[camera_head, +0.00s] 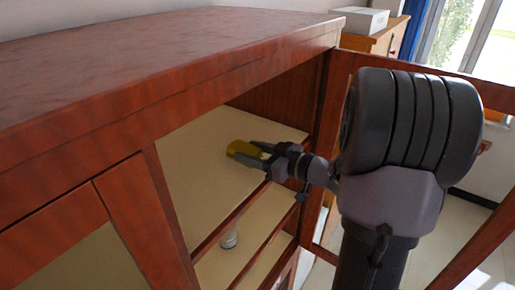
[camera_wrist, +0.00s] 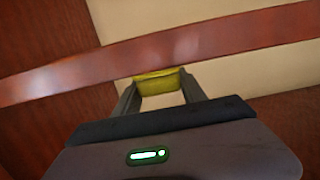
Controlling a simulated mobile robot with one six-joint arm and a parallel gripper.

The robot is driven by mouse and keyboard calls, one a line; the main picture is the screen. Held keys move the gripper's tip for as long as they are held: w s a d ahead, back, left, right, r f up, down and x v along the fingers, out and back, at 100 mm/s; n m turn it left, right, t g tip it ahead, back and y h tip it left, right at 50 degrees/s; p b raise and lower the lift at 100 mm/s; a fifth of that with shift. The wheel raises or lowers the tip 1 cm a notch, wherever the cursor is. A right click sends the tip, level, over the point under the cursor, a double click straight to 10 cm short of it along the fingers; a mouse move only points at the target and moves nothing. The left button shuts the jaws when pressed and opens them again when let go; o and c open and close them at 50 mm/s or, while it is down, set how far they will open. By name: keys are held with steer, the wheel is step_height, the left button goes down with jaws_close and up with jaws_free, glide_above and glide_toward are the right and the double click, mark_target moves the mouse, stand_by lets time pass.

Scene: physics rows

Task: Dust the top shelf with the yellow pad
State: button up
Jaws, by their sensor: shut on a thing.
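The yellow pad (camera_head: 243,149) is in my gripper (camera_head: 262,154), inside the open cabinet at the top shelf (camera_head: 205,150). In the head view the fingers reach in from the right, over the cream shelf near its right side. In the wrist view the yellow pad (camera_wrist: 158,82) sits between the two fingertips of my gripper (camera_wrist: 160,88), close to a reddish wooden strip. The gripper is shut on the pad. I cannot tell whether the pad touches the shelf surface; its underside is hidden.
The cabinet top (camera_head: 150,60) overhangs the shelf. An open door frame (camera_head: 480,250) stands at the right, around my arm. A small white item (camera_head: 229,239) stands on a lower shelf. A white box (camera_head: 362,19) sits on a wooden cupboard behind.

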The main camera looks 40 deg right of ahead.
mark_target(247, 176)
steer(key=shift+s+a+f+b, duration=0.1)
steer(key=shift+s+a, duration=0.15)
steer(key=shift+a, duration=0.5)
steer(key=shift+s+a+b, duration=0.1)
steer(key=shift+s+a, duration=0.2)
steer(key=shift+a, duration=0.45)
steer(key=shift+s+a+f+b, duration=0.1)
steer(key=shift+s+a, duration=0.15)
steer(key=shift+a, duration=0.5)
steer(key=shift+s+d, duration=0.3)
steer(key=shift+s, duration=0.15)
steer(key=shift+s+f, duration=0.15)
steer(key=shift+s, duration=0.5)
steer(key=o, duration=1.6)
steer(key=shift+c, duration=0.2)
steer(key=shift+s, duration=0.1)
steer(key=b+v, duration=0.1)
steer(key=v, duration=1.6)
steer(key=shift+s, duration=0.25)
